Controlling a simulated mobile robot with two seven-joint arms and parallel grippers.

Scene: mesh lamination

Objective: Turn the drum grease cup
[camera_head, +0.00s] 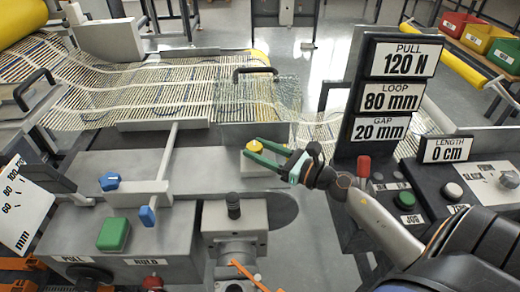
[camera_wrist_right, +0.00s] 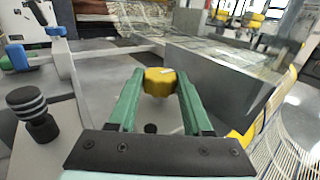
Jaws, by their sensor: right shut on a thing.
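The drum grease cup has a yellow knob-like cap (camera_head: 254,146) on a light grey block (camera_head: 262,168) at the middle of the machine bed. My right gripper (camera_head: 260,153) has green fingers and reaches in from the right. In the right wrist view the yellow cap (camera_wrist_right: 160,82) sits between the tips of the green fingers (camera_wrist_right: 158,92), which are shut on it. A small light mark shows on the cap's top. My left gripper is in neither view.
A black ribbed knob (camera_head: 233,205) stands in front of the cup. Blue levers (camera_head: 109,181) and a green button (camera_head: 113,234) lie to the left. The display signs (camera_head: 402,60) and control box stand at right. Striped mesh (camera_head: 130,85) with a black handle (camera_head: 255,71) lies behind.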

